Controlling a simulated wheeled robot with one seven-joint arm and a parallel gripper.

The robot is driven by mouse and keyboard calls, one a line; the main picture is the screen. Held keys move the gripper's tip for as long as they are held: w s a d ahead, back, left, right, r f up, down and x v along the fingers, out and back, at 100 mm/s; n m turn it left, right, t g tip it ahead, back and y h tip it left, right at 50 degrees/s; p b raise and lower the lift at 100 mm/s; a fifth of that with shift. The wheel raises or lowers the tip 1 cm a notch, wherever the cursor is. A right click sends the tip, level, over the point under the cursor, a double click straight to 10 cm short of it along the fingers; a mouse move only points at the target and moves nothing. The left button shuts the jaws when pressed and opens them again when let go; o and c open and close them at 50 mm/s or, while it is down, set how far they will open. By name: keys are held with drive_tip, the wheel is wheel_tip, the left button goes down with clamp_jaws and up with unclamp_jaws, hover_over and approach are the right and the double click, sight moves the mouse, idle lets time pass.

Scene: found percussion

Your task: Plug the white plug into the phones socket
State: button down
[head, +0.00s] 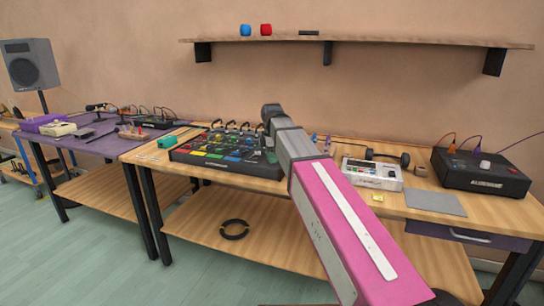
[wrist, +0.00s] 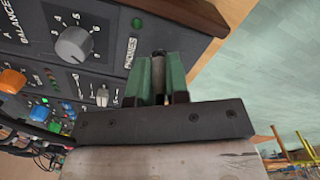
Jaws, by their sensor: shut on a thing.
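The phones socket (wrist: 137,22) is a small dark round hole in the mixer panel, at the end of the PHONES label in the wrist view. My gripper (wrist: 161,62) has green fingers shut on a narrow plug (wrist: 158,64), which looks dark grey here rather than white. Most of the plug is hidden between the fingers. The fingertips are just below and right of the socket in the picture; I cannot tell the gap in depth. The mixer (head: 222,154) stands on the wooden workbench in the head view, where my arm hides the fingers and socket.
A large grey knob (wrist: 74,45) and an orange knob (wrist: 12,81) are on the panel. Wooden trim (wrist: 185,14) edges the mixer. To the right on the workbench (head: 330,192) are a white device (head: 372,174), headphones (head: 388,155) and a black box (head: 480,172).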

drive_tip(key=shift+f, duration=0.3)
drive_tip(key=c, duration=1)
unclamp_jaws()
drive_tip(key=shift+c, duration=0.2)
wheel_tip(320, 180, up, 11)
drive_tip(key=shift+f, duration=0.1)
